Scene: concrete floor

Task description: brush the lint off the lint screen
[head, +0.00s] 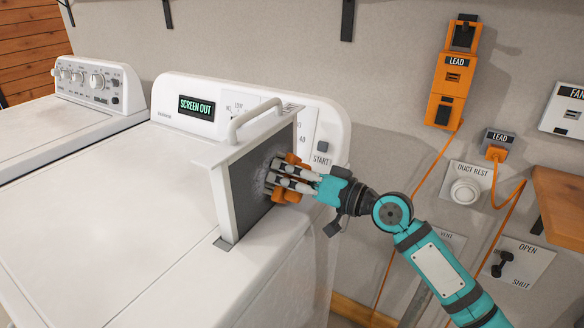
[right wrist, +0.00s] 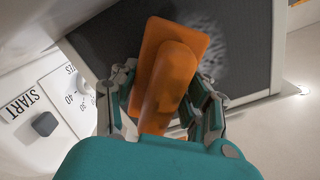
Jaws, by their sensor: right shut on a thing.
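The lint screen (head: 240,205) stands upright out of the slot in the dryer's top, a dark mesh in a pale frame with a handle (head: 254,118) on top. A fuzzy grey lint patch (head: 262,178) is on the mesh. My right gripper (head: 280,177) is shut on an orange brush (head: 287,195) in front of the mesh, at the lint patch. In the right wrist view the orange brush (right wrist: 172,85) lies between the fingers, with lint (right wrist: 208,40) showing beside it. The brush's working face is hidden, so contact is unclear. My left gripper is not in view.
The dryer panel's display (head: 197,108) reads SCREEN OUT. A START button (head: 322,147) is close behind my gripper. The dryer's top at left is clear.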

